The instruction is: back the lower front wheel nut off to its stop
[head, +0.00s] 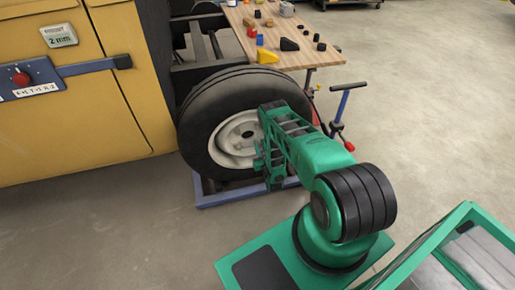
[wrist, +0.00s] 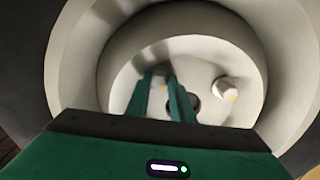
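The wheel (head: 236,88) has a black tyre and a pale grey rim (head: 232,139), standing upright beside the yellow vehicle. In the wrist view the dished rim (wrist: 100,60) surrounds a hub face with a dark centre hole (wrist: 193,101). One pale wheel nut (wrist: 225,89) with a yellow mark sits right of my fingers. My gripper (wrist: 160,76) points at the hub, its two green fingers a small gap apart. Something pale with a yellow mark shows between the fingers, probably another nut; I cannot tell whether they touch it. In the head view my gripper (head: 265,150) hides part of the rim.
A wooden bench (head: 300,58) with small coloured parts stands behind the wheel. A blue frame (head: 215,199) lies under the wheel. The yellow vehicle body (head: 110,120) fills the left. Open floor (head: 430,90) lies to the right.

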